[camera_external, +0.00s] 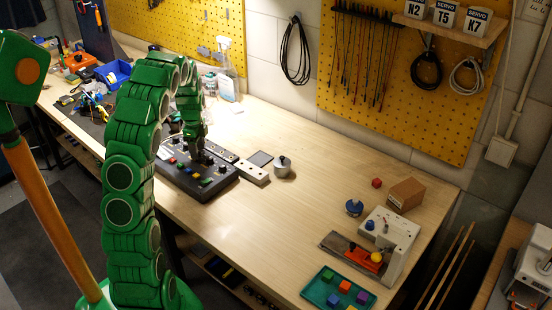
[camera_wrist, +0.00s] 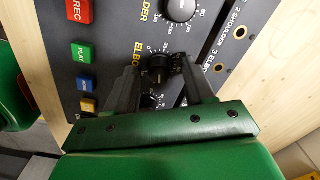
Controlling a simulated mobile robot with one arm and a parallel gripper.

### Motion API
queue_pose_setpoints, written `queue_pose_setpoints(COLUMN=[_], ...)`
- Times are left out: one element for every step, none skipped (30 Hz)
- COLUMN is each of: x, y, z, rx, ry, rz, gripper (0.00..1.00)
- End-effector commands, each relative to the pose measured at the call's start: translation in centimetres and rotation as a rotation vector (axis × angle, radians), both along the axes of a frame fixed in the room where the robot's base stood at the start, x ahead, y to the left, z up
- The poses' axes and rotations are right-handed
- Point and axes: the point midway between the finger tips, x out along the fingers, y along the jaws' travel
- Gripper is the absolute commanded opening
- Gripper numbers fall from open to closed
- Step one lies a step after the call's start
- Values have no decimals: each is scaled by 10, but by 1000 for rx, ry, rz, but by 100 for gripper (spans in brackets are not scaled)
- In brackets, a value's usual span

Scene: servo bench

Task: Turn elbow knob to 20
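The black control panel (camera_external: 218,187) lies on the bench in the external view, with my gripper (camera_external: 197,155) pointing down over it. In the wrist view the dark elbow knob (camera_wrist: 158,68) sits beside the yellow ELBOW label (camera_wrist: 139,62). The two fingers of my gripper (camera_wrist: 158,76) stand on either side of this knob, spread apart. I cannot tell if they touch it. The fingers hide part of its scale, so its setting is not readable. The shoulder knob (camera_wrist: 180,8) is above it, and another knob (camera_wrist: 151,101) shows partly below, between the fingers.
Colored buttons, including red REC (camera_wrist: 80,10) and green PLAY (camera_wrist: 81,53), line the panel's left side in the wrist view. A small grey pot (camera_external: 283,168) stands right of the panel. A teal tray (camera_external: 318,294) with colored blocks lies at the front right. The bench middle is clear.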

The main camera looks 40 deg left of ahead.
Motion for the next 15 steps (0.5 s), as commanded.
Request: queue_pose_setpoints(x=[0,0,0,0,0,0,0,0,0,0,0,0,0,0,0], y=[0,0,0,0,0,0,0,0,0,0,0,0,0,0,0], z=[0,0,0,0,0,0,0,0,0,0,0,0,0,0,0], rx=[0,0,0,0,0,0,0,0,0,0,0,0,0,0,0], ry=[0,0,0,0,1,0,0,0,0,0,0,0,0,0,0], rz=[0,0,0,0,0,0,0,0,0,0,0,0,1,3,6], gripper=[46,41,35,31,26,20,15,11,5,0,0,0,0,0,0])
